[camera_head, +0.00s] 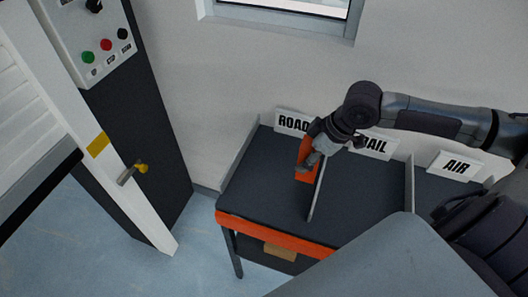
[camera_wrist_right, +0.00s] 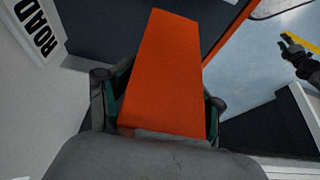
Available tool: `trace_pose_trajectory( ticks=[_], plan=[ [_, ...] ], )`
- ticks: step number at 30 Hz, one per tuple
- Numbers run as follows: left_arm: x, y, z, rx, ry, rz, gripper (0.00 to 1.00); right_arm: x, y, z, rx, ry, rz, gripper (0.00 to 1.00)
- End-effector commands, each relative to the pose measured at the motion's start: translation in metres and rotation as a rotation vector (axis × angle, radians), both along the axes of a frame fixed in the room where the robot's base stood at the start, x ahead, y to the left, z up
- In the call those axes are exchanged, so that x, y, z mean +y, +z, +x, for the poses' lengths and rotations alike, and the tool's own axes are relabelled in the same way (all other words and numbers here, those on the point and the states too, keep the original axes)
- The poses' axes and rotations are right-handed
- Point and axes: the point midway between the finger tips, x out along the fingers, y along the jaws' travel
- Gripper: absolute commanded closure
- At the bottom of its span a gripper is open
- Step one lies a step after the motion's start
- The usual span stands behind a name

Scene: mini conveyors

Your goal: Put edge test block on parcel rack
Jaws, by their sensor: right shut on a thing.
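The edge test block, an orange bar (camera_head: 304,158), is held in my right gripper (camera_head: 313,157). In the right wrist view the orange block (camera_wrist_right: 165,75) fills the middle, between the gripper's fingers (camera_wrist_right: 160,100). The parcel rack (camera_head: 262,180) has a dark deck with an orange front edge. The block is over the rack's left compartment, under the ROAD sign (camera_head: 293,122), close to the grey divider (camera_head: 319,190). I cannot tell whether the block touches the deck or divider.
The RAIL sign (camera_head: 378,146) is partly hidden by my right arm. The AIR sign (camera_head: 455,165) marks the right compartment. A brown box (camera_head: 281,251) lies beneath the deck. The front left of the ROAD deck is clear.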

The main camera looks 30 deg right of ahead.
Motion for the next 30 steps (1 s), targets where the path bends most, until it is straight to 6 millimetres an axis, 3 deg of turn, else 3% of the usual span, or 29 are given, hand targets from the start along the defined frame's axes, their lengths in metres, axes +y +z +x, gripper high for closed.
trace_pose_trajectory(
  ticks=[8,19,26,30],
  plan=[
    [0.0,0.005,-0.002,0.004,0.0,0.0,0.6,0.007,-0.013,0.027,-0.004,-0.001,0.011,0.9],
    [0.0,0.02,0.0,0.001,0.0,0.0,0.6,0.014,-0.06,0.102,-0.001,-0.002,0.004,0.9],
    [0.0,0.024,0.0,0.001,0.0,0.0,0.6,0.015,-0.076,0.115,0.002,0.001,0.001,0.9],
    [0.0,0.03,-0.001,0.002,0.0,-0.001,0.6,0.015,-0.096,0.114,0.005,-0.001,0.001,0.9]
  ],
)
